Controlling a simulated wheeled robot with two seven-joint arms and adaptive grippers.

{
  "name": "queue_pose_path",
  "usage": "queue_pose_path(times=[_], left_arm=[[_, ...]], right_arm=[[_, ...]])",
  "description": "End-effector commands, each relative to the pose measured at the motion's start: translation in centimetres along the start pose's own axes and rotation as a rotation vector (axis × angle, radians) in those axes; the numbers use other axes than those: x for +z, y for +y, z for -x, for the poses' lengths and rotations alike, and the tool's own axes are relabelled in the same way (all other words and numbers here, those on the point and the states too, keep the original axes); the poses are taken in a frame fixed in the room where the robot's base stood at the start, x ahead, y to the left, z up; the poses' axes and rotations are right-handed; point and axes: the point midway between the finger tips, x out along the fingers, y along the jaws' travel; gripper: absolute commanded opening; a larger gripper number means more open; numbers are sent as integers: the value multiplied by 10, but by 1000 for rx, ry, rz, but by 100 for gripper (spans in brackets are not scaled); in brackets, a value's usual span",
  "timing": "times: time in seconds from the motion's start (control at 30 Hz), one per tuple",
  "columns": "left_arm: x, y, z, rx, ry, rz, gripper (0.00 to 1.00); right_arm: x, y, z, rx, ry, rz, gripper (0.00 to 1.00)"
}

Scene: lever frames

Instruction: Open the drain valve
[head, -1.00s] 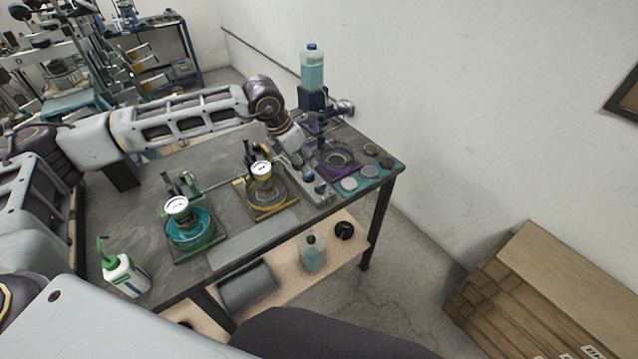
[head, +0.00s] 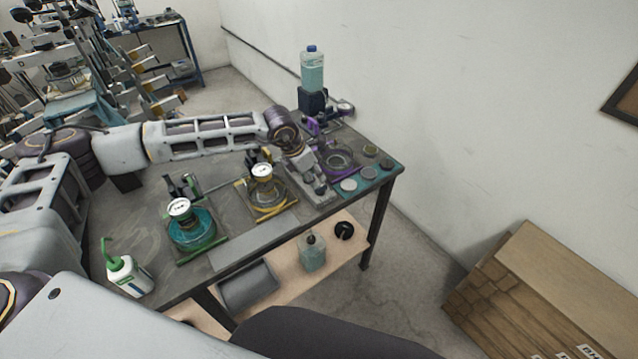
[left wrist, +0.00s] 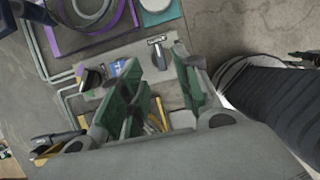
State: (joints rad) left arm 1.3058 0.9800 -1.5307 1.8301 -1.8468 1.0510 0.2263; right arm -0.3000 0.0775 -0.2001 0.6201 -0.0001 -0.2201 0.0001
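A small pale valve panel (left wrist: 118,48) lies on the bench between the purple stand and the yellow one. In the left wrist view it carries a silver T-shaped lever (left wrist: 158,42), a dark knob (left wrist: 92,80) and a blue label (left wrist: 117,67). I cannot tell which fitting is the drain valve. My left gripper (head: 318,186) is over this panel and hides much of it in the head view. In the left wrist view its green-padded fingers (left wrist: 168,72) are apart, with the silver lever just beyond the gap. Nothing is clearly held. My right gripper is not in view.
A purple-framed stand (head: 338,162), a yellow-framed dish with gauge (head: 268,198) and a green-framed dish with gauge (head: 192,232) stand on the bench. A tall bottle (head: 312,70) is at the back, a squeeze bottle (head: 128,276) at the front left. Thin tubes surround the panel.

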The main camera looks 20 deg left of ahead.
Motion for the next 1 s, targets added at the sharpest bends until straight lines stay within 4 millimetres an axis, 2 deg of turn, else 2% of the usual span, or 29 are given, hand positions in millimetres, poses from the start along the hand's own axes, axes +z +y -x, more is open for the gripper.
queue_pose_path(times=[0.3,0.5,0.97,1.0], left_arm=[[0,0,-41,0,1,-1,32],[0,0,-58,0,1,0,32],[0,0,-65,0,0,0,32],[0,0,-65,0,0,0,27]], right_arm=[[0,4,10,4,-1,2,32],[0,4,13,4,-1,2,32],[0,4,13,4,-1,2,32],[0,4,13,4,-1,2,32]])
